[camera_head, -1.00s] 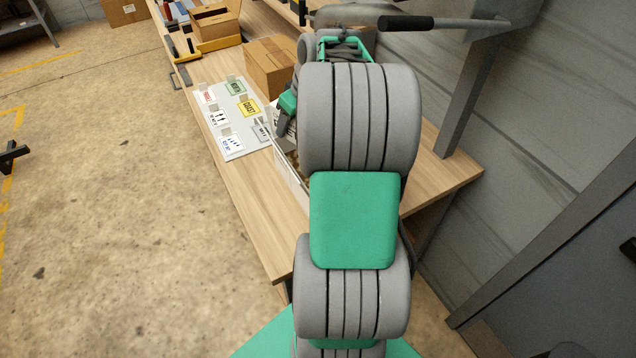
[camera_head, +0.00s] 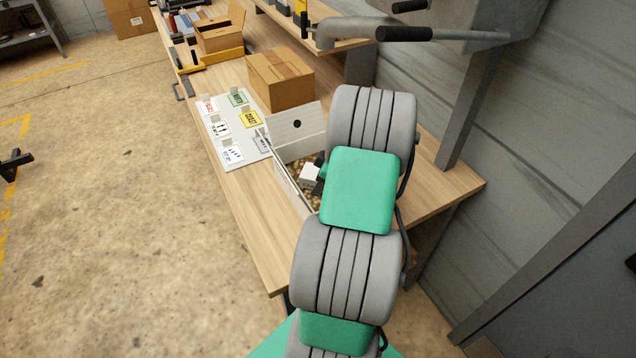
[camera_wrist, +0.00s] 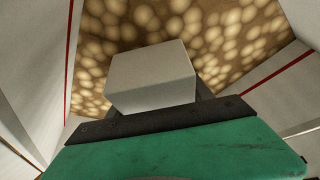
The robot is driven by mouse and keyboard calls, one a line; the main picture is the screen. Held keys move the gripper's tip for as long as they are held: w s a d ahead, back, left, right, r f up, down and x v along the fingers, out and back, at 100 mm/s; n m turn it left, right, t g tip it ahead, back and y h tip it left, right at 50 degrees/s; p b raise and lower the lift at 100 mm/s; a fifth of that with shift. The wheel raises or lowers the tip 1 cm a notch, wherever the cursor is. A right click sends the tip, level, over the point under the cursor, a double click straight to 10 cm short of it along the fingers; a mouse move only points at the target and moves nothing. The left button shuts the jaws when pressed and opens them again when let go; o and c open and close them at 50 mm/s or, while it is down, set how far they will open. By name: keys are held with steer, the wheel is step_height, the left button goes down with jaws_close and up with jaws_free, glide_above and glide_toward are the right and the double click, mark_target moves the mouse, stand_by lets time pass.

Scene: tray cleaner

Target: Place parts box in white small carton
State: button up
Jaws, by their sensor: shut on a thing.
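The white small carton (camera_head: 282,158) stands open on the workbench, with a flap raised at its far side and tan, rounded packing filling showing inside. The parts box (camera_head: 311,174) is a small whitish block inside the carton's opening in the head view. In the wrist view the parts box (camera_wrist: 152,76) sits between the fingers of my gripper (camera_wrist: 160,112), above the filling, with carton walls on both sides. My gripper is shut on it. Most of the gripper is hidden behind my arm in the head view. Whether the box touches the filling I cannot tell.
A closed brown carton (camera_head: 281,80) stands behind the white one. A board with label cards (camera_head: 233,125) lies to the left. An open brown box (camera_head: 220,32) is at the far end. A grey pipe handle (camera_head: 420,34) juts in above the bench.

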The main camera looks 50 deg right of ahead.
steer(key=o, duration=1.3)
steer(key=shift+f, duration=0.1)
steer(key=shift+c, duration=0.2)
steer(key=o, duration=0.5)
steer(key=shift+c, duration=0.2)
steer(key=b+v, duration=0.1)
steer(key=v, duration=1.1)
steer(key=shift+a+r+b, duration=0.1)
steer(key=shift+r+b, duration=0.1)
steer(key=shift+b, duration=0.15)
